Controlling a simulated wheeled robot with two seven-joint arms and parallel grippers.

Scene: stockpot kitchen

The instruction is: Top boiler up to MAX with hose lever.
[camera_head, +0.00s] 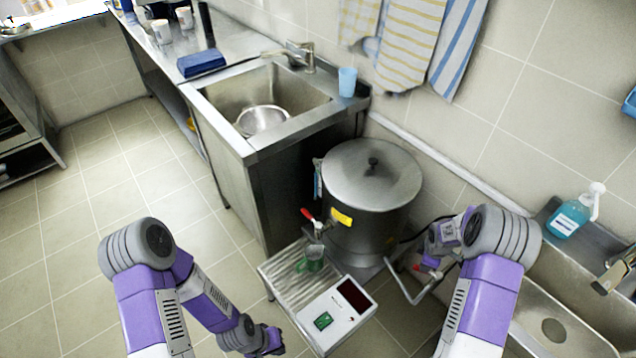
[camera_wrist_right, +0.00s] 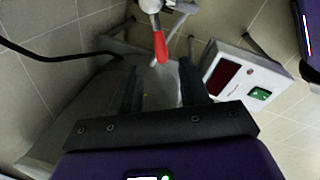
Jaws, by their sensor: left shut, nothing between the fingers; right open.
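The boiler (camera_head: 345,240) is a steel pot with its lid (camera_head: 372,172) on. A narrow pale-blue strip (camera_head: 318,180) runs up its left side; I cannot read a level or MAX mark. Its red-handled tap (camera_head: 309,215) points over the drain tray. A red lever on a metal valve (camera_wrist_right: 160,46) shows in the right wrist view, beside the boiler in the head view (camera_head: 416,267). My right gripper (camera_wrist_right: 160,78) is open, its fingers pointing toward the lever's tip, with no grip on it. My left gripper (camera_head: 274,344) is shut and empty, low at the front.
A white box (camera_head: 338,318) with a dark display and green button is in front. A sink (camera_head: 225,90) holding a steel bowl (camera_head: 262,119) is behind left. The floor at left is clear.

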